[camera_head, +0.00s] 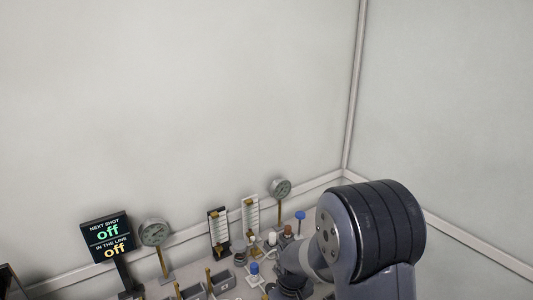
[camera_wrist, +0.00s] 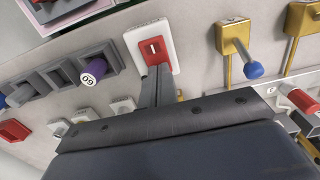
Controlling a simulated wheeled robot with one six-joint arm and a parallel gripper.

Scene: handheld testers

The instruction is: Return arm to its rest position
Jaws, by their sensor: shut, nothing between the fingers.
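In the wrist view my gripper (camera_wrist: 158,72) is shut, its two grey fingers side by side with nothing between them. The fingertips overlap the lower edge of a white plate (camera_wrist: 133,38) with a red rocker switch (camera_wrist: 153,49); I cannot tell whether they touch it. In the head view my arm (camera_head: 372,235) is at the lower right, reaching over the bench. My gripper is hidden there.
A purple-ended knob (camera_wrist: 95,70) and a blue-tipped brass lever (camera_wrist: 252,68) flank the switch. In the head view a display reading "off" twice (camera_head: 107,238), a dial gauge (camera_head: 154,232) and a farther gauge (camera_head: 280,188) stand along the wall. The space above is clear.

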